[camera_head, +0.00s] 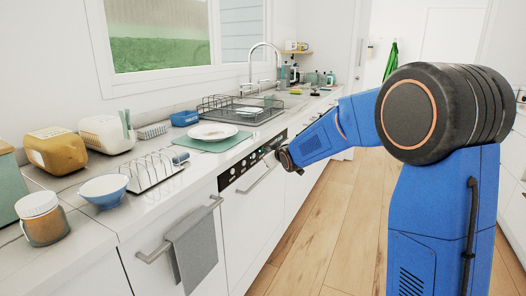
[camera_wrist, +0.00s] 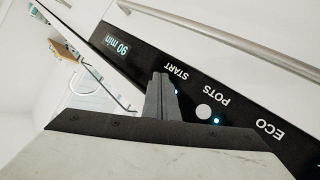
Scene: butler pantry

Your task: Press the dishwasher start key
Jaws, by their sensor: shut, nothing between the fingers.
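The dishwasher (camera_head: 248,212) is a white front under the counter with a black control panel (camera_head: 241,167) along its top. In the wrist view the panel (camera_wrist: 240,108) shows upside down, with a lit "90 min" display (camera_wrist: 123,46) and the labels START (camera_wrist: 176,72), POTS and ECO. My gripper (camera_wrist: 160,76) is shut and empty, its tips over the panel beside the START label. The start key itself is not visible, probably behind the fingers. A round pale key (camera_wrist: 203,111) shows by POTS. I cannot tell whether the tips touch the panel.
A bar handle (camera_head: 260,177) runs below the panel; it also shows in the wrist view (camera_wrist: 225,40). A grey towel (camera_head: 195,248) hangs from the handle at left. The counter above holds a plate (camera_head: 212,132), a toast rack (camera_head: 152,170) and a dish rack (camera_head: 240,110). The wooden floor is clear.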

